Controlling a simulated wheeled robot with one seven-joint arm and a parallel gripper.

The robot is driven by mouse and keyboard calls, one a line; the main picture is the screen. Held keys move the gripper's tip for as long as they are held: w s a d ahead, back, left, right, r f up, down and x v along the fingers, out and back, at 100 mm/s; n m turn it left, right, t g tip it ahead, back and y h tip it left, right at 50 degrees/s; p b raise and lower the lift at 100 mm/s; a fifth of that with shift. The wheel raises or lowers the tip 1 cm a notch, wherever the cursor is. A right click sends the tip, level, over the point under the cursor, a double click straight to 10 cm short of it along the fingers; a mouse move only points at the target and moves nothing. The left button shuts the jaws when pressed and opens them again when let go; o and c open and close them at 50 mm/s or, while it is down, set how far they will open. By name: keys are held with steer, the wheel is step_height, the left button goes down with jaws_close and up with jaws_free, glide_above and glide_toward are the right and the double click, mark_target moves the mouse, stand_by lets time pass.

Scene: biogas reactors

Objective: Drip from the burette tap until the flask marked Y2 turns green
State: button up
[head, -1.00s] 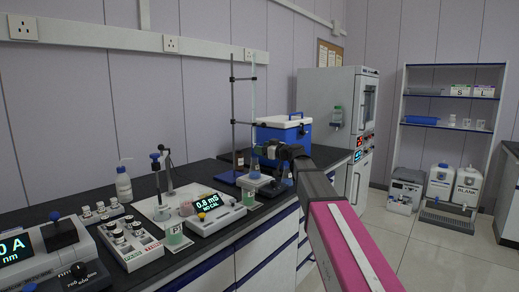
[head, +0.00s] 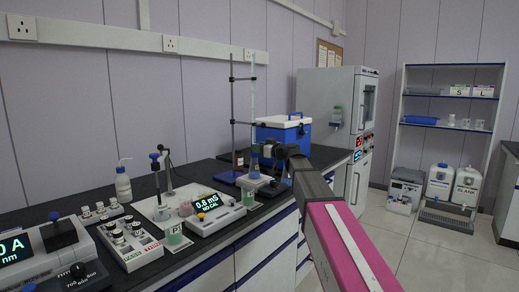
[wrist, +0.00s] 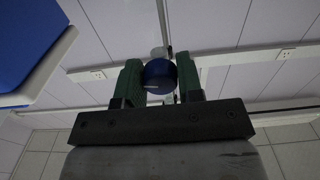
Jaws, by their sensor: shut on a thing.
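My gripper (head: 272,151) reaches to the burette (head: 253,100), a thin clear tube on a stand (head: 233,105). In the wrist view its two green fingers (wrist: 160,78) are shut on a round blue knob, the burette tap (wrist: 160,74), one finger on each side. Below the burette, a small flask (head: 254,173) with pale bluish contents stands on a low instrument (head: 263,188). It is partly hidden beside my gripper. I cannot read a Y2 mark on it, and its exact colour is hard to tell.
A conductivity meter (head: 216,213) reading 0.8 mS stands left of the burette. A beaker (head: 174,234), a vial rack (head: 130,243) and a wash bottle (head: 123,187) stand further left. A blue cooler box (head: 283,133) is close behind my gripper.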

steer(key=m, duration=0.4)
steer(key=shift+m, duration=0.3)
steer(key=o, duration=0.9)
steer(key=shift+o, duration=0.2)
steer(key=v, duration=1)
steer(key=shift+s+d, duration=0.25)
steer(key=shift+s, duration=0.05)
